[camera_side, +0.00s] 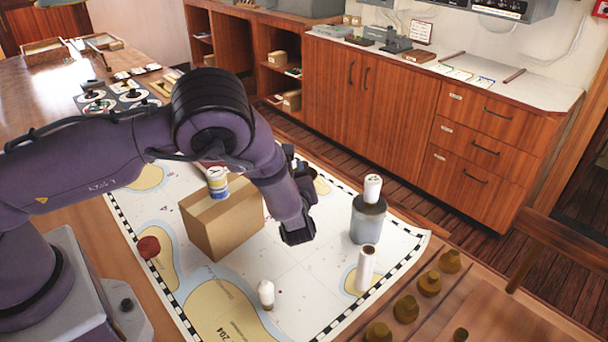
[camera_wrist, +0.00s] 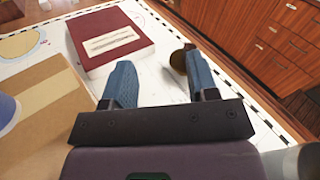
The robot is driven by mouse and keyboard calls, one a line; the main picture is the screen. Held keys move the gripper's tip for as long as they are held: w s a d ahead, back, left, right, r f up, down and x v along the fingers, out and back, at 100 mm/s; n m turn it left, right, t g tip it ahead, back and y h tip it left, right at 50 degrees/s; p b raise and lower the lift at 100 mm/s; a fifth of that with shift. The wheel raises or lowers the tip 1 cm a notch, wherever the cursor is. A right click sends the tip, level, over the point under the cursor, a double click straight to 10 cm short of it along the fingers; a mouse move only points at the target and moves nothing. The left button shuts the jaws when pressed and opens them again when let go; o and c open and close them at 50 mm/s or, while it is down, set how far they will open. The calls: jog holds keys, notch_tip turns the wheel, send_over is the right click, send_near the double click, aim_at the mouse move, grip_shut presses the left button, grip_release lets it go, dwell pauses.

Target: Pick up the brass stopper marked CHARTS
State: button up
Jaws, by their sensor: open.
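Several brass stoppers (camera_side: 429,283) stand in a row on the wooden strip at the lower right of the side view. No CHARTS marking is readable on any of them. In the wrist view a dark, brass-coloured round object (camera_wrist: 179,61) lies beyond my right finger and is partly hidden by it; I cannot tell whether it is a stopper. My gripper (camera_wrist: 162,80) is open, with two blue fingers apart and nothing between them. In the side view my gripper (camera_side: 298,234) is over the chart, right of the cardboard box and well left of the stopper row.
A cardboard box (camera_side: 225,225) carries a tin (camera_side: 217,184). A grey jar (camera_side: 367,222) with a white cylinder on top, a white roll (camera_side: 365,268) and a white bulb-shaped item (camera_side: 266,293) stand on the chart (camera_side: 315,290). A dark red book (camera_wrist: 110,40) lies ahead in the wrist view.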

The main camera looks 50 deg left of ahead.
aim_at(304, 162)
jog(key=d+f+m+t, duration=0.1)
jog(key=f, duration=0.1)
jog(key=w+f+m+t+h, duration=0.1)
jog(key=m, duration=0.1)
jog(key=d+f+m+t+h, duration=0.1)
jog(key=f+m+t, duration=0.1)
jog(key=shift+w+d+f, duration=0.15)
jog(key=shift+d+f, duration=0.15)
jog(key=shift+f, duration=0.05)
jog(key=x, duration=0.7)
jog(key=shift+a, duration=0.1)
jog(key=shift+x, duration=2.85)
jog(key=shift+r, duration=0.15)
grip_shut()
